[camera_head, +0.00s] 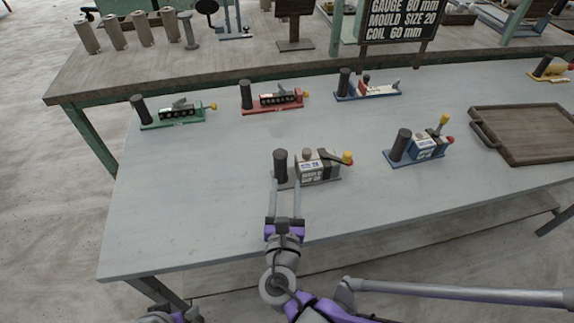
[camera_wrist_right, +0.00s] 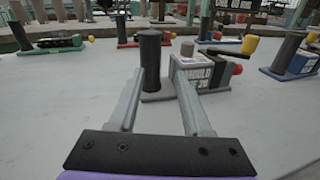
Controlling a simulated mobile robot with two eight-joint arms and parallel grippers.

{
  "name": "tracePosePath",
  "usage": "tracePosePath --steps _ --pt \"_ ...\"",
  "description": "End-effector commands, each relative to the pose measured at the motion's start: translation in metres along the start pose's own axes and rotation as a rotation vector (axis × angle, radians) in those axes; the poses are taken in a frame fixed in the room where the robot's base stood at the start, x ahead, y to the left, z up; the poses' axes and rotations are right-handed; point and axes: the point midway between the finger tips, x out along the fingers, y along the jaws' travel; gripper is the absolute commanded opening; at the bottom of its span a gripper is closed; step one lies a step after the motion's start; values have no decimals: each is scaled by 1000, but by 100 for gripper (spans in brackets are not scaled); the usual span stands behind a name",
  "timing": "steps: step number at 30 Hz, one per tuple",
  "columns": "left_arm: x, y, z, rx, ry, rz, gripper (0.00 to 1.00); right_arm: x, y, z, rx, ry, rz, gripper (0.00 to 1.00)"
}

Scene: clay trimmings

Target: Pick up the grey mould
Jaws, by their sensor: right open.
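The grey mould (camera_head: 318,167) stands on the table near its front edge, with a white label, a black lever with a yellow knob, a red knob and an upright black cylindrical handle (camera_head: 280,163) at its left end. In the right wrist view the mould (camera_wrist_right: 203,76) is just beyond my fingers. My right gripper (camera_head: 285,184) is open, and its fingertips also show in the wrist view (camera_wrist_right: 158,78). The black handle (camera_wrist_right: 150,58) shows in the gap between the fingertips; I cannot tell whether either finger touches it. My left gripper is out of view.
A blue mould (camera_head: 424,147) stands to the right, before a wooden tray (camera_head: 541,134). Green (camera_head: 172,115), red (camera_head: 272,101) and blue-white (camera_head: 367,91) devices stand behind. The table's front left is clear. A back bench (camera_head: 240,55) holds several cylinders and a sign.

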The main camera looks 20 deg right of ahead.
Motion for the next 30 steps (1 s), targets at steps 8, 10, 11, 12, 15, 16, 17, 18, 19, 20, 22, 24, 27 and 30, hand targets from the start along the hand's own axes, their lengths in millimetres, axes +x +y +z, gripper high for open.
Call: tracePosePath --steps 8,10,11,12,15,16,17,18,19,20,22,24,27,30 --pt "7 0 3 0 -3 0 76 22 9 0 -73 -34 23 49" --pt "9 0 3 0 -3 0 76 34 9 0 -72 -33 22 49" --pt "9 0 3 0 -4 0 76 38 10 1 -72 -33 23 49" --pt "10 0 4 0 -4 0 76 44 10 1 -71 -32 24 49" --pt "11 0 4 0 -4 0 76 52 10 1 -69 -32 25 49" --pt "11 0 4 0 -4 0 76 54 11 2 -69 -32 25 49" --pt "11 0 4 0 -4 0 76 55 11 2 -69 -32 25 49" --pt "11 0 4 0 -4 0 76 57 11 2 -69 -32 26 49" --pt "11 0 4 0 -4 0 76 59 11 2 -69 -32 25 49" --pt "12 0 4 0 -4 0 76 61 11 2 -69 -32 25 49" --pt "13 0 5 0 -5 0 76 68 11 3 -69 -32 24 49" --pt "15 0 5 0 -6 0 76 79 12 4 -68 -31 23 49" --pt "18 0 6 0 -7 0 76 95 13 5 -68 -31 23 49" --pt "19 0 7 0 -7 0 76 105 13 6 -68 -31 24 49"
